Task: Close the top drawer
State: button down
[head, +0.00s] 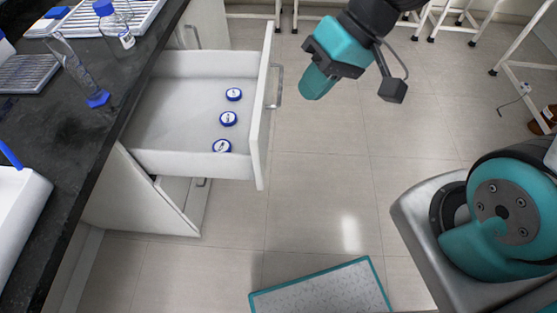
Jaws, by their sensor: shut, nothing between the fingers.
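The white top drawer (180,100) is pulled far out from under the black counter, with its front panel (258,120) facing right. A grey bar handle (276,87) is on the outer side of the front panel. Several small things do not crowd it: three round white discs with blue rims (228,118) lie in a row on its floor. My gripper (313,88) is shut and empty, in the air to the right of the handle and apart from it in the picture. Its fingers point down.
The black counter (90,130) at left holds a blue-capped bottle (114,27), a glass cylinder on a blue base (80,70) and racks. A lower drawer (182,200) is below the top one. White stool legs stand at the back. The tiled floor (320,180) in the middle is clear.

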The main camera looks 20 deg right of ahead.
jog(key=w+d+f+m+t+y+b, duration=0.1)
jog(key=w+d+f+m+b, duration=0.15)
jog(key=f, duration=0.55)
jog(key=w+d+f+m+t+b, duration=0.15)
jog(key=f+b, duration=0.25)
jog(key=f, duration=0.4)
jog(key=w+d+f+m+t+y+b, duration=0.1)
jog(key=w+d+f+m+b, duration=0.2)
jog(key=f, duration=0.5)
jog(key=a+r+x, duration=0.2)
jog(key=x, duration=1.1)
jog(key=shift+w, duration=0.2)
jog(key=shift+a, duration=0.3)
